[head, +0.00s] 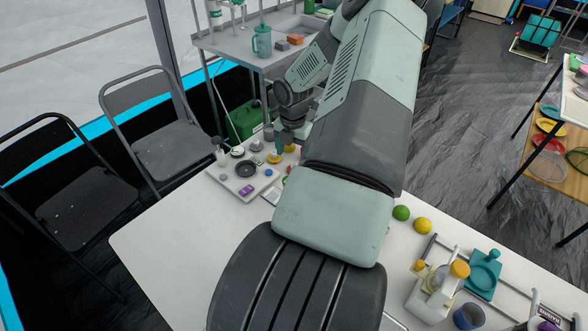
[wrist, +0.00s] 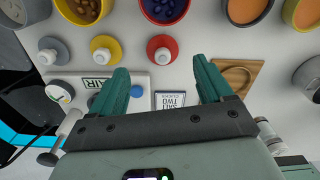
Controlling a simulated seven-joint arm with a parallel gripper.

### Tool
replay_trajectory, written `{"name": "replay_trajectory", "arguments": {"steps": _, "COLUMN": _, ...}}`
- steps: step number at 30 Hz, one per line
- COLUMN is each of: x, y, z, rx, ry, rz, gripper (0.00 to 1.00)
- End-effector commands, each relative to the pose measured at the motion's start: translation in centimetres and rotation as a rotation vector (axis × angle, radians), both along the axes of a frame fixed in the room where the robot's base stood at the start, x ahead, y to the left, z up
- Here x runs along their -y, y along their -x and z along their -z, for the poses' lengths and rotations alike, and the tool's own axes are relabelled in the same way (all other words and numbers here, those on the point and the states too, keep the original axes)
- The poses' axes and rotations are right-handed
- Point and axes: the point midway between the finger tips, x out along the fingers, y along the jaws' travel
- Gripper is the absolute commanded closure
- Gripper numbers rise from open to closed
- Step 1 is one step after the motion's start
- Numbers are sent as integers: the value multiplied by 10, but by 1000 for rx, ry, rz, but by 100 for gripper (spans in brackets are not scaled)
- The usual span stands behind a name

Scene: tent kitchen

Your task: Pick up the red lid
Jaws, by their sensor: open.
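The red lid (wrist: 162,48) shows in the wrist view as a red disc with a pale knob, lying on the white table. My gripper (wrist: 155,75) is open and empty, its teal fingers spread wide apart. In the head view my gripper (head: 281,143) is over the far part of the table, and I cannot make out the red lid for certain there.
A yellow lid (wrist: 104,48) and a grey lid (wrist: 53,50) lie left of the red one. A red bowl (wrist: 165,12) with dark contents stands beyond it. A wooden tray (wrist: 237,77) lies to the right. A white sign (wrist: 169,100) shows between the fingers.

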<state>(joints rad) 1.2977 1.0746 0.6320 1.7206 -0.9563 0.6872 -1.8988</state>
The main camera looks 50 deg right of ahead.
Motion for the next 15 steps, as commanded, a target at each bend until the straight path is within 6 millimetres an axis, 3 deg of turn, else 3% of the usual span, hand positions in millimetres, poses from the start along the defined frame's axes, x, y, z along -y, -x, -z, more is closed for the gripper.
{"name": "replay_trajectory", "arguments": {"steps": 9, "x": 2, "y": 3, "z": 41, "rx": -1, "ry": -2, "rz": 1, "gripper": 21}}
{"name": "replay_trajectory", "arguments": {"steps": 15, "x": 3, "y": 3, "z": 53, "rx": 0, "ry": 1, "rz": 1, "gripper": 21}}
